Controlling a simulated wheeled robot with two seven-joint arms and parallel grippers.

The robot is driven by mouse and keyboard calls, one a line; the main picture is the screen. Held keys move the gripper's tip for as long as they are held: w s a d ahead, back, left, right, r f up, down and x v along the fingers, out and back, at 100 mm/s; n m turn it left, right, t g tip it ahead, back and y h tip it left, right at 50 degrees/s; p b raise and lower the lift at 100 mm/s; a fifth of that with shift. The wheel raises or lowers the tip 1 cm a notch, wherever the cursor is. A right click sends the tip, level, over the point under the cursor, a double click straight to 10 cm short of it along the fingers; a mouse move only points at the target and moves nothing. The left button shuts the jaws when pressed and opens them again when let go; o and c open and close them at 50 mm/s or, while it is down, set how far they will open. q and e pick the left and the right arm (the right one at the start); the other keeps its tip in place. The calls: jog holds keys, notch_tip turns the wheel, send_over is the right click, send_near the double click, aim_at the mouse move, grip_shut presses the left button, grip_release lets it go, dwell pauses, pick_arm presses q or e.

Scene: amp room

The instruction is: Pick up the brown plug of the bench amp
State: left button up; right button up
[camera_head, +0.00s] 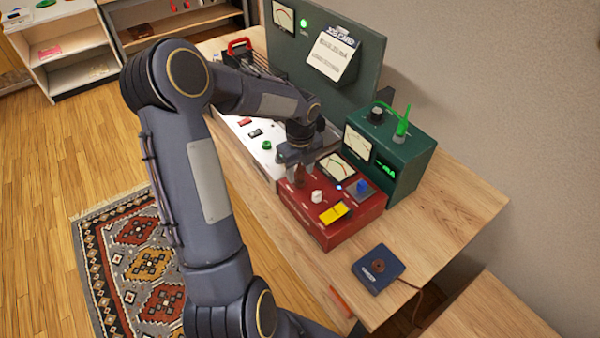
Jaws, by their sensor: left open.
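The red bench amp (330,232) sits on the wooden workbench, with a meter, a white knob, a blue knob and a yellow switch on its top. A small brown plug (299,181) shows at the amp's back left, partly hidden by my left gripper. My left gripper (299,174) points down over that corner, open, with its fingers around or just beside the plug; I cannot tell whether they touch it. My right gripper is not in view.
A green meter box (405,160) with a green plug and lead stands behind the amp. A white panel (262,153) and a tall green panel with a job card (333,52) stand further back.

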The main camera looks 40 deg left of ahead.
pick_arm(q)
grip_shut()
dwell(0.3)
